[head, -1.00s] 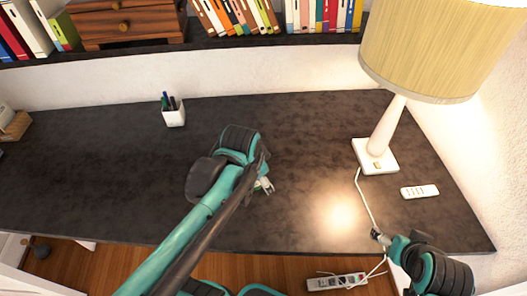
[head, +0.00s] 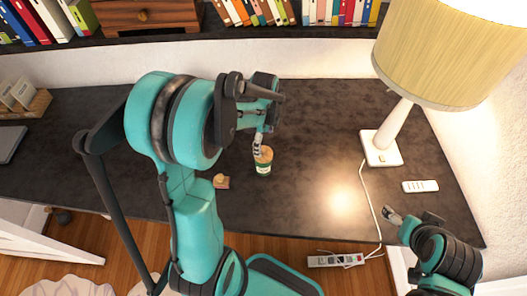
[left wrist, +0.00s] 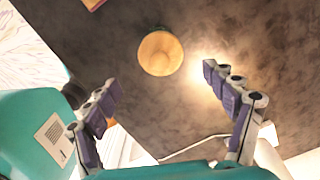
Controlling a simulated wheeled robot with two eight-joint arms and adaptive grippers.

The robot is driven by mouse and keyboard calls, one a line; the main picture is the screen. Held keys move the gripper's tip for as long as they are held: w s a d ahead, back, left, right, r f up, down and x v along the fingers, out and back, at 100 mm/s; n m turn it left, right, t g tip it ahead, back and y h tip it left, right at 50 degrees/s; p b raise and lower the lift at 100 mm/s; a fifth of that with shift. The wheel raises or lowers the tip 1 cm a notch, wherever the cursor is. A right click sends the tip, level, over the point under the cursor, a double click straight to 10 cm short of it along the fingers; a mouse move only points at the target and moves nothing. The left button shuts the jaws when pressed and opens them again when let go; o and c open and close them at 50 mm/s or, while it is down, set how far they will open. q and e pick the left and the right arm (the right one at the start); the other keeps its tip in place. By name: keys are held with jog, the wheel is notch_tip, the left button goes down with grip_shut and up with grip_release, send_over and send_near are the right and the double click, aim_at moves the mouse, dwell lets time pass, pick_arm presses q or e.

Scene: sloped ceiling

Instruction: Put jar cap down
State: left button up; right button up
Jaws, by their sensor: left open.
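A small jar (head: 263,168) with a green and white label and a tan top stands on the dark desk. The left wrist view shows a round tan top (left wrist: 160,53) from above, beyond the fingertips. I cannot tell whether this top is the cap. A small brown and tan item (head: 221,181) lies on the desk left of the jar; it is too small to identify surely. My left gripper (left wrist: 162,82) is open with nothing between its fingers; in the head view it is just above and behind the jar. My right gripper (head: 389,215) is at the desk's front right, its jaw state unclear.
A lamp (head: 388,136) and a white remote (head: 420,186) stand at the right, with a cord (head: 369,195) running off the front edge. A power strip (head: 335,260) is on the floor. A shelf with books (head: 345,12) is behind. The desk's middle right is clear.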

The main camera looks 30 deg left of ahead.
aim_at(263, 150)
pick_arm(q)
notch_tip(263, 150, down, 6)
jog(key=shift+w+a+r+b, duration=0.1)
jog(key=shift+a+r+b, duration=0.05)
jog(key=shift+b, duration=0.6)
jog(key=shift+c, duration=0.4)
jog(key=c, duration=1.4)
jog(key=shift+s, duration=0.2)
